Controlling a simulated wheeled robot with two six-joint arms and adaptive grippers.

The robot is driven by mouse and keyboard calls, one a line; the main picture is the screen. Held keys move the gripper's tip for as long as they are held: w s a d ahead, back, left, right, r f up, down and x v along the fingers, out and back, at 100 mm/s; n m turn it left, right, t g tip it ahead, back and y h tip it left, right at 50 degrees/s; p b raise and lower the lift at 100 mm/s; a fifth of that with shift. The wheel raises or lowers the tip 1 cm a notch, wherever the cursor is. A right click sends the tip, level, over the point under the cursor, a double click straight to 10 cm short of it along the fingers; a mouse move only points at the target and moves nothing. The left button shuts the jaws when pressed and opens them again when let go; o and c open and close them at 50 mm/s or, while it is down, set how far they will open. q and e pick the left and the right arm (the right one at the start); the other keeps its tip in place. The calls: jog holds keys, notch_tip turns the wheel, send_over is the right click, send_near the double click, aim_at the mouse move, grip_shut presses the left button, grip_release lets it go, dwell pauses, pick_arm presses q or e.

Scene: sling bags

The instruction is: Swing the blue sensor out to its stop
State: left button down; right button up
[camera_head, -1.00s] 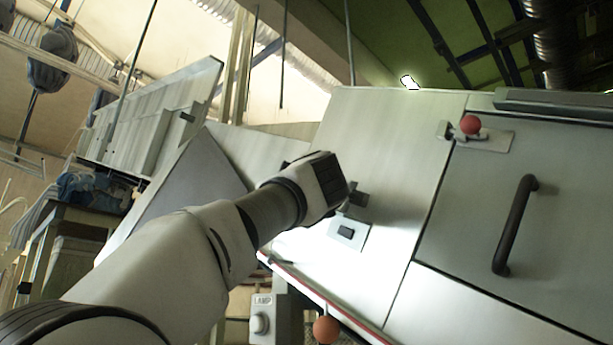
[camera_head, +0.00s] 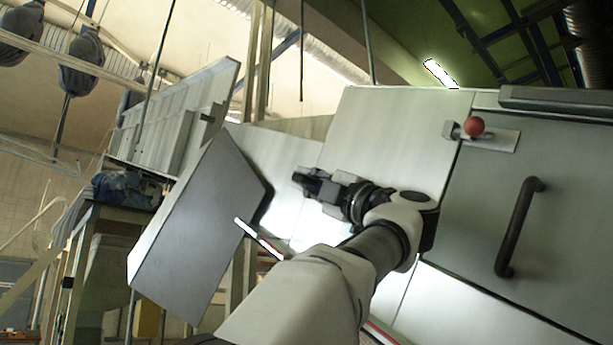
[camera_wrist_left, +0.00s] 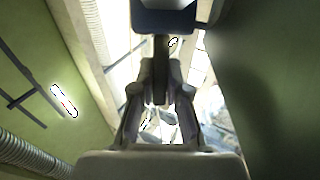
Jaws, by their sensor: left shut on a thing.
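The blue sensor (camera_wrist_left: 165,18) shows in the left wrist view as a dark blue block at the top edge, partly cut off. A dark upright bar (camera_wrist_left: 161,55) runs down from it between the fingers of my left gripper (camera_wrist_left: 161,80), which are shut on that bar. In the head view my left gripper (camera_head: 307,182) is in front of the pale machine front, pointing left. I cannot make out the sensor apart from the gripper there. My right gripper is not in view.
A grey door (camera_head: 565,210) with a black bar handle (camera_head: 516,228) and a red-knobbed latch (camera_head: 474,127) is at the right. A tilted grey panel (camera_head: 190,235) is at the left, near the gripper. A table with blue cloth (camera_head: 125,188) stands behind.

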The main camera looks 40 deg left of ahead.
pick_arm(q)
jog(key=shift+s+d+f+g, duration=0.1)
jog(key=shift+f+g, duration=0.1)
jog(key=shift+g, duration=0.2)
jog(key=c, duration=1.4)
grip_release()
jog(key=shift+o, duration=1.2)
jog(key=shift+s+r+n, duration=0.1)
jog(key=shift+s+n, duration=0.05)
jog(key=shift+n, duration=0.15)
